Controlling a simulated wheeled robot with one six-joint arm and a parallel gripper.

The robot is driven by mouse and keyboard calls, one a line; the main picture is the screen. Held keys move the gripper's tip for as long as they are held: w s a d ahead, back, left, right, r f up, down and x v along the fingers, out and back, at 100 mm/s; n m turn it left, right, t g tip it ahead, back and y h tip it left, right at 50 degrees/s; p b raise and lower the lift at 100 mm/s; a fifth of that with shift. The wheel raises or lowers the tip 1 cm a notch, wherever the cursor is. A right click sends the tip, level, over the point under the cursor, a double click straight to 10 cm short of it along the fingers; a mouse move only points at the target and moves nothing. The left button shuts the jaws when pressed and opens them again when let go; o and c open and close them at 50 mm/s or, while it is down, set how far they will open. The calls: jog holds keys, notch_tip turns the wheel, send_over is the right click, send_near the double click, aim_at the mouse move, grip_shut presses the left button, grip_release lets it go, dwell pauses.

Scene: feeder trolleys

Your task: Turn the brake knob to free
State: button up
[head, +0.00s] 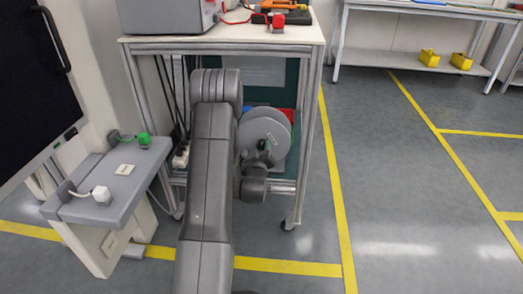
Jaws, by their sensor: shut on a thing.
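A grey round disc (280,122), like a reel, stands on edge inside the trolley, below its white top. My arm reaches forward to it from the bottom of the head view. My gripper (264,150) is at the middle of the disc's face, shut on the brake knob there. The fingers and wrist hide most of the knob, and a small bit of green shows at the fingers. Which way the knob points cannot be told.
The trolley (288,38) has metal legs and castors, with tools and a grey box on top. At left stand a dark screen (35,80) and a grey shelf (125,190) with green and white plugs. Open floor lies right; a bench (400,72) holds yellow bins (430,58).

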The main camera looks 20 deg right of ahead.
jog(key=shift+f, duration=0.15)
dwell(0.4)
jog(key=o, duration=1)
jog(key=shift+s, duration=0.1)
jog(key=p+v, duration=0.2)
jog(key=v, duration=1.1)
jog(key=shift+s+a+p, duration=0.15)
jog(key=shift+s+p, duration=0.2)
jog(key=b+x, duration=0.2)
jog(key=x, duration=1.2)
jog(key=shift+w+b, duration=0.1)
jog(key=shift+b, duration=0.3)
